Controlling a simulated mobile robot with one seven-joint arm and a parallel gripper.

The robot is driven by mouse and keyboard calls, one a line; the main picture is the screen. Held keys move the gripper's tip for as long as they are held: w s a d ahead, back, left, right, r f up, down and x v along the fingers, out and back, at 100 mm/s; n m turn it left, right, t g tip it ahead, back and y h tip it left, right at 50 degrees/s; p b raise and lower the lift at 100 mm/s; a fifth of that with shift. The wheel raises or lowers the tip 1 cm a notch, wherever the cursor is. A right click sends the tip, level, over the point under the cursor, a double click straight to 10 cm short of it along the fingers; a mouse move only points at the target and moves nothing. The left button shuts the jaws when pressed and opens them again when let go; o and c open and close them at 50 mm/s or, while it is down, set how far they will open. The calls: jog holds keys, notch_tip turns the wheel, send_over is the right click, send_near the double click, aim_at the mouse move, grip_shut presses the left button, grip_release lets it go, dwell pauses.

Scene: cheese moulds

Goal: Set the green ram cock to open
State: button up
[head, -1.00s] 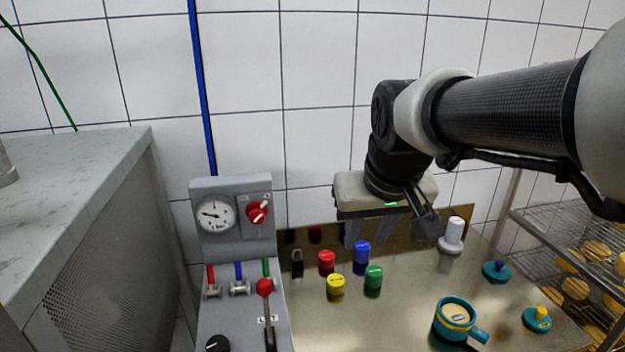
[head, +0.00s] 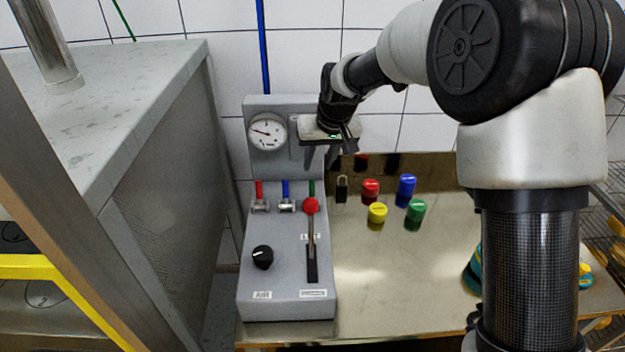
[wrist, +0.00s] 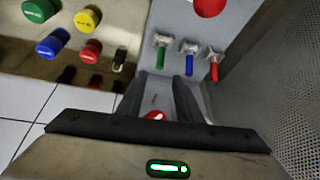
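The green ram cock (head: 312,188) is the rightmost of three cocks on the grey control panel (head: 285,275). Its green handle stands upright from a metal body, partly hidden behind the red lever ball. In the wrist view the green cock (wrist: 161,50) lies just beyond the fingertips, left of the blue and red cocks. My gripper (head: 320,168) is above it, in front of the panel's upper right part. In the wrist view my gripper (wrist: 160,85) is open and empty. Its fingers are apart, touching no cock that I can see.
A blue cock (head: 286,188) and a red cock (head: 260,190) stand beside the green one. A red-balled lever (head: 310,206) rises close in front. Several coloured caps stand to the right.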

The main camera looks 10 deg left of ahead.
aim_at(312, 179)
jog(key=x, duration=1.1)
jog(key=shift+p, duration=0.35)
grip_shut()
